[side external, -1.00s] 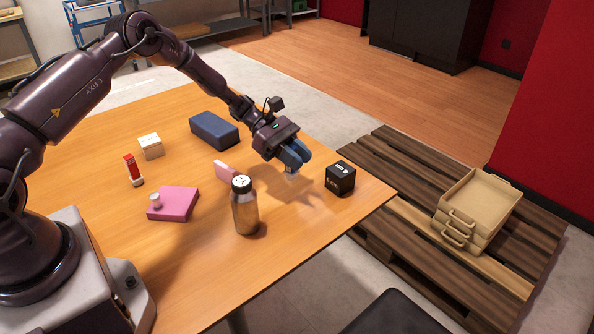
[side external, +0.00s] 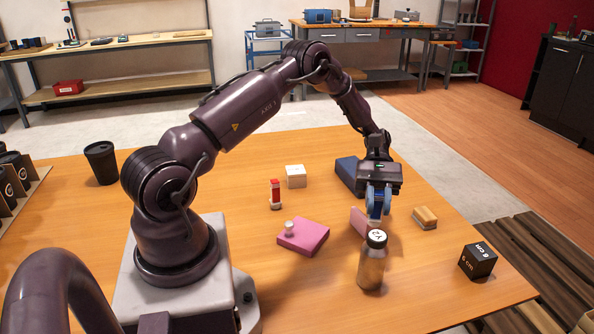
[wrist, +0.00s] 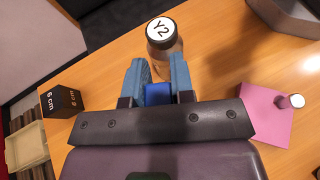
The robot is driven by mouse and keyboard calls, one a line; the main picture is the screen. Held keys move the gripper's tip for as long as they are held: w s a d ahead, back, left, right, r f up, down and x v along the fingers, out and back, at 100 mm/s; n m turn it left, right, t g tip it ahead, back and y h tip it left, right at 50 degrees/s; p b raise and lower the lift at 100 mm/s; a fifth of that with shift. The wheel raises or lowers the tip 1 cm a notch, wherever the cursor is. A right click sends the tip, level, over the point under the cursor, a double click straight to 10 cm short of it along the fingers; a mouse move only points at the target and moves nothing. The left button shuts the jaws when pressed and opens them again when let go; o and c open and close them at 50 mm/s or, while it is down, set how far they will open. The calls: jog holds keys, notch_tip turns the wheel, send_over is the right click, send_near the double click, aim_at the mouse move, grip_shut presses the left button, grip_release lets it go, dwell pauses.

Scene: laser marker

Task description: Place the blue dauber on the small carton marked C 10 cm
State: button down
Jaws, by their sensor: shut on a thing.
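My gripper (side external: 378,206) is shut on a blue thing, which appears to be the blue dauber (wrist: 158,94); the fingers hide most of it. A pale end shows below the fingers in the side view. It is above the table, behind the Y2 bottle; I cannot tell the height. No carton marked C 10 cm can be made out. A black cube (side external: 478,260) at the right reads 6 cm, also in the wrist view (wrist: 63,101). A small white box (side external: 296,176) stands left of my gripper, its marking unreadable.
A pink slab (side external: 359,221), a tan block (side external: 425,217) and a dark blue box (side external: 347,174) are close by.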

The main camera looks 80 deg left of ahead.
jog(key=s+a+r+m+g+y, duration=0.2)
jog(key=s+a+r+m+y, duration=0.3)
jog(key=s+a+m+y, duration=0.5)
jog(key=s+a+r+m+g+y, duration=0.3)
jog(key=s+a+r+m+y, duration=0.2)
jog(key=s+a+m+y, duration=0.55)
jog(key=m+y, duration=0.2)
send_over(291, 168)
jog(key=shift+t, duration=0.4)
jog(key=shift+f, duration=6.45)
jog(key=shift+f, duration=0.15)
jog(key=c, duration=1)
grip_release()
